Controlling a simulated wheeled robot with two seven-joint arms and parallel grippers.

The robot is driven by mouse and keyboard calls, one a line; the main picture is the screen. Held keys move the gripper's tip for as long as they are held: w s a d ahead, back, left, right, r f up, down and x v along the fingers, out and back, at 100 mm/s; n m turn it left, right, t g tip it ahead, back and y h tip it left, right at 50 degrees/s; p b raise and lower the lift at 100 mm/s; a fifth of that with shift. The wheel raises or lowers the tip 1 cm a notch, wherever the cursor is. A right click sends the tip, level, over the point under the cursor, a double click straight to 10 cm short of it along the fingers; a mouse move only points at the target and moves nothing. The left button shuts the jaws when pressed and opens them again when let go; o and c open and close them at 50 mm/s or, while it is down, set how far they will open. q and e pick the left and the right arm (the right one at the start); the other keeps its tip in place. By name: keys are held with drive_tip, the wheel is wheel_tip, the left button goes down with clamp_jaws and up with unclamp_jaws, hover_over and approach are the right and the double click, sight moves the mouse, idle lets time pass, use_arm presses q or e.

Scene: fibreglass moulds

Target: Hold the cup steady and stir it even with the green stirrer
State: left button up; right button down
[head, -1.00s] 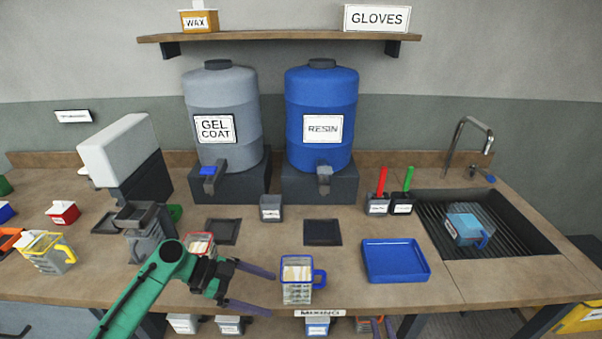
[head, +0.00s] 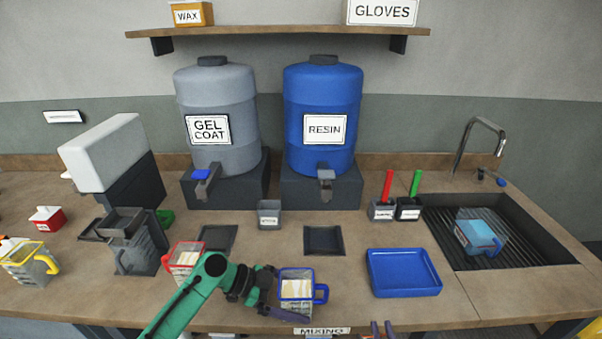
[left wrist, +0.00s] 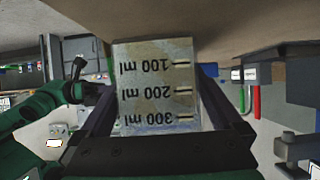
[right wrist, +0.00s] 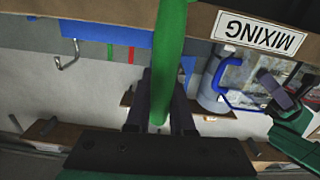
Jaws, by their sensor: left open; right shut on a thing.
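A clear cup with a blue rim and handle (head: 297,289) stands upright at the front edge of the bench, with pale stuff inside. It shows in the left wrist view with upside-down ml marks (left wrist: 156,90) and in the right wrist view (right wrist: 232,90). My left gripper (head: 286,304) is open, with its fingers on either side of the cup. My right gripper (head: 383,328) is low at the front edge, right of the cup. In the right wrist view it is shut on a green stirrer (right wrist: 168,60); the head view hides the held stirrer.
A red-handled stick (head: 388,186) and a green-handled stick (head: 415,183) stand in dark pots. A blue tray (head: 404,273) lies right of the cup. A red-rimmed cup (head: 183,257) stands to the left, close to my left arm. The sink (head: 520,232) is at the right.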

use_arm(q)
drive_tip(key=shift+s+d, duration=0.1)
drive_tip(key=shift+d, duration=0.2)
drive_tip(key=shift+c, duration=0.3)
drive_tip(key=shift+f, duration=0.1)
drive_tip(key=c, duration=0.6)
drive_tip(key=shift+o, duration=0.2)
